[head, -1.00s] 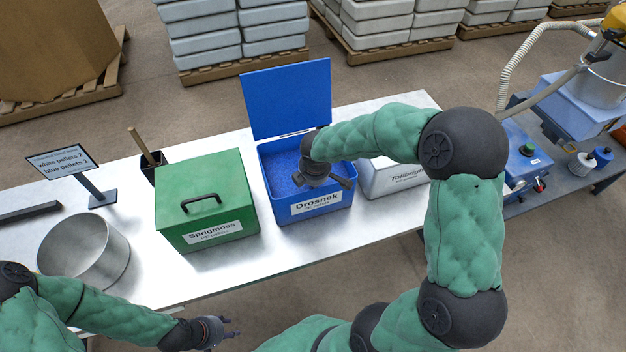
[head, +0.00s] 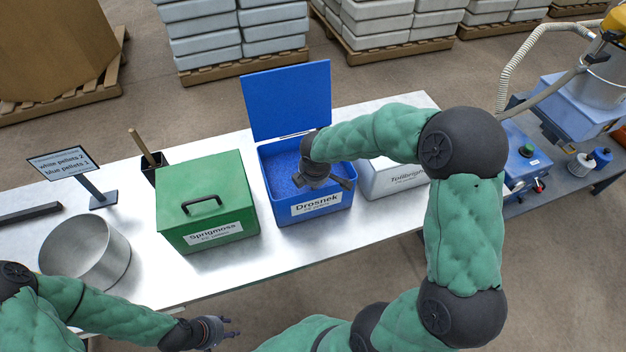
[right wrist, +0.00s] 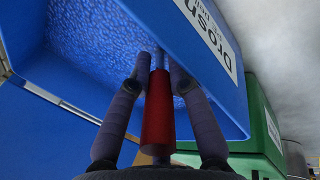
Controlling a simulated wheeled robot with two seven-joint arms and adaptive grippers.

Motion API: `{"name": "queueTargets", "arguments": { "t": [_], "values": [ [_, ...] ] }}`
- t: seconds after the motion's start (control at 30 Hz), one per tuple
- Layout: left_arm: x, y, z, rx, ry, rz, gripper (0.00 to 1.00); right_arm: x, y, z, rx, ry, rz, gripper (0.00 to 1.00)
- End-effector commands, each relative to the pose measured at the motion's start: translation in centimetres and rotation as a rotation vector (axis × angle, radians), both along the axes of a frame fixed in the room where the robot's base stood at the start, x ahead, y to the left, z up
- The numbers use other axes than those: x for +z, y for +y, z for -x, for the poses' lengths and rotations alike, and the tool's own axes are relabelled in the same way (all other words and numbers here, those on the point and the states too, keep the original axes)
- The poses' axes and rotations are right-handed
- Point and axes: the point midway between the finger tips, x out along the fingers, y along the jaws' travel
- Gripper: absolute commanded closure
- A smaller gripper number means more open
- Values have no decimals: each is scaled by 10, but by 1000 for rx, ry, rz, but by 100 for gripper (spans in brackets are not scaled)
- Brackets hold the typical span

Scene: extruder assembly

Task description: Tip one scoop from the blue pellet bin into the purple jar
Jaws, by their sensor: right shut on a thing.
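The blue pellet bin (head: 282,213), labelled Drosnek, stands on the table with its lid (head: 288,98) up and blue pellets (head: 280,178) inside. My right gripper (head: 342,183) is over the bin's opening at its right front. In the right wrist view, my right gripper (right wrist: 156,85) is shut on a red handle (right wrist: 157,118) with a metal shaft running toward the pellets. The scoop's bowl is not visible, so I cannot tell its load. My left gripper (head: 230,328) is open and empty near the table's front edge. No purple jar is in view.
A closed green bin (head: 180,215) stands left of the blue one, a white bin (head: 385,183) right. A wide metal pot (head: 85,255) and a sign (head: 62,163) reading white pellets 2, blue pellets 1 are at left. A black holder (head: 149,174) holds a wooden-handled tool.

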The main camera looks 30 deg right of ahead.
Motion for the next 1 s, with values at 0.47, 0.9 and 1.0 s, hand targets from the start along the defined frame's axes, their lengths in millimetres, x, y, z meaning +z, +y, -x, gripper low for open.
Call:
{"name": "queueTargets", "arguments": {
  "t": [0.47, 0.9, 1.0],
  "values": [
    [31, 0, 0, 0, 0, 0, 60, 39, 0, -3, -1, -9, 0, 100],
    [55, 0, 0, 0, 0, 0, 60, 69, 0, -4, -2, -10, 0, 100],
    [61, 0, 0, 0, 0, 0, 60, 76, 0, -4, -1, -10, 1, 100]
  ]
}}
